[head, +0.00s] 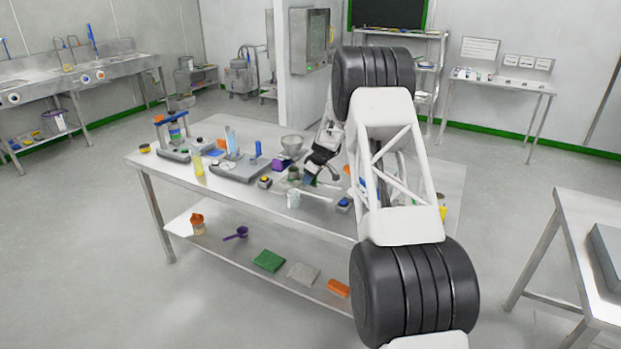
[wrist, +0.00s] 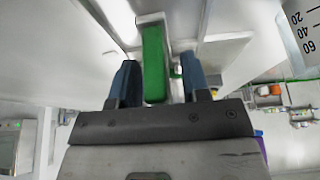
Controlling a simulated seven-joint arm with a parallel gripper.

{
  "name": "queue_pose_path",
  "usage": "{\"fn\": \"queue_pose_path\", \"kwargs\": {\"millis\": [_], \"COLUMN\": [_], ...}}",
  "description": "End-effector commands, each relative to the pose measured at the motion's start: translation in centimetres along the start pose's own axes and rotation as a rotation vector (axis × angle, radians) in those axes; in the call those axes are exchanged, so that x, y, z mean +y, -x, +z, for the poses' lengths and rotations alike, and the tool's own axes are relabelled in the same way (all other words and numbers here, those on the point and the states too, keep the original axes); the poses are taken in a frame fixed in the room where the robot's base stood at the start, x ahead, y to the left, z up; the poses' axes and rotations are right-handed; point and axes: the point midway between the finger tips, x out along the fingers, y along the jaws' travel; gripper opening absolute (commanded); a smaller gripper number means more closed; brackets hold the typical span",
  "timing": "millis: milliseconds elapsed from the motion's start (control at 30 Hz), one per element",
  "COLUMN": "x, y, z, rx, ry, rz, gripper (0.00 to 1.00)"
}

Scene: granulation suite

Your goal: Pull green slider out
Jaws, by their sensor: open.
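The green slider (wrist: 154,62) shows in the wrist view as a long green bar, upright in the picture, with a pale surface on both sides of it. My gripper (wrist: 162,82) is open, with one blue-grey finger on each side of the lower end of the green bar. The bar lies between the fingers with a gap on each side; whether it is within their depth I cannot tell. In the head view my gripper (head: 315,172) is low over the steel table, and I cannot make out the slider there.
A graduated vessel (wrist: 306,32) stands close at the right in the wrist view. The lower shelf holds several items.

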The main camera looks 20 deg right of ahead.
Motion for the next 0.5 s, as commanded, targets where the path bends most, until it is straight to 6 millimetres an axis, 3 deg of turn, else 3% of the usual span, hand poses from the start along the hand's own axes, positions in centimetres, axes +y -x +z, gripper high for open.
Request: {"fn": "queue_pose_path", "kwargs": {"millis": [167,433,500], "x": [0.0,0.0,0.0], "y": [0.0,0.0,0.01], "z": [0.01,0.01,0.01], "rx": [0.0,0.0,0.0], "ry": [0.0,0.0,0.0], "rz": [0.0,0.0,0.0], "gripper": [0.43,0.04,0.0]}}
